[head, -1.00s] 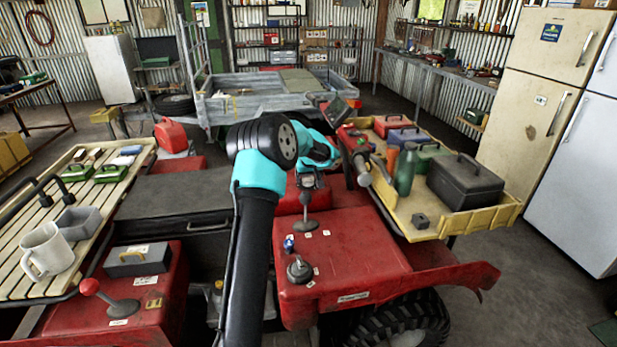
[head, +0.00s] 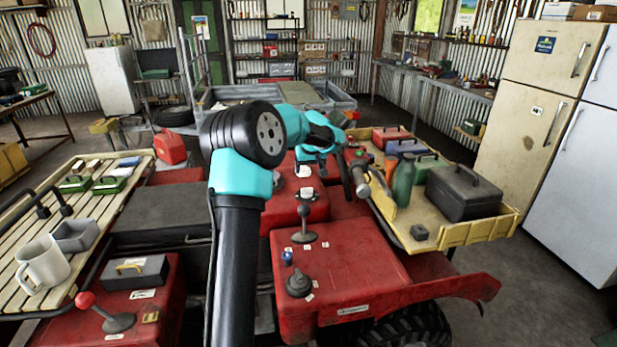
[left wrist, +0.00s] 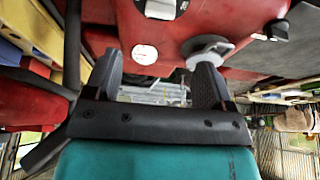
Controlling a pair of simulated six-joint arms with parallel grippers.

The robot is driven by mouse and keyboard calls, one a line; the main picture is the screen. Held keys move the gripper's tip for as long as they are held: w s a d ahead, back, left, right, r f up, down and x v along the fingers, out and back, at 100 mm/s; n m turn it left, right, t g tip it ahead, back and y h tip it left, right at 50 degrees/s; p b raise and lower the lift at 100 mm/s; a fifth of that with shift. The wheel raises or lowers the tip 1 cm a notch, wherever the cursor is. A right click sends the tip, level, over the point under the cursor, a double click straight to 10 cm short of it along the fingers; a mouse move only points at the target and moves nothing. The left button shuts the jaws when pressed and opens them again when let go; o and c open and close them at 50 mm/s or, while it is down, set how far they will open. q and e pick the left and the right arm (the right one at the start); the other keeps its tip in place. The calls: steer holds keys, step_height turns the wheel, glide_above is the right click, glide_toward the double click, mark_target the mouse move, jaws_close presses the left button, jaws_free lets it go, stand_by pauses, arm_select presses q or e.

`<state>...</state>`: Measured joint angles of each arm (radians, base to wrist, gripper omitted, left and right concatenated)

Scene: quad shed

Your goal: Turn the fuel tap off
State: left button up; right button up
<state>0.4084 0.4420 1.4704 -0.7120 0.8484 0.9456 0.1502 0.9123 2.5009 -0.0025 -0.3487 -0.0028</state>
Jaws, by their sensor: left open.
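In the left wrist view a grey round knob with a flat tab (left wrist: 207,48), which looks like a tap, sits on a red panel close to the right-hand finger. I cannot tell whether they touch, nor which way the tap is set. My left gripper (left wrist: 157,82) is open, its two dark fingers apart with nothing clearly held between them. In the head view my left arm reaches forward over the red quad body (head: 345,265), and its fingers are hard to make out there. My right gripper is in neither view.
A blue knob (head: 287,258), a dark grey knob (head: 298,284) and an upright lever (head: 304,222) stand on the quad body. A yellow tray (head: 462,232) with a black toolbox (head: 464,190) is at right. A slatted rack (head: 25,192) with a white mug (head: 42,264) is at left.

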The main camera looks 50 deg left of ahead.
arm_select(q)
steer(key=v, duration=0.5)
steer(key=shift+f, duration=0.1)
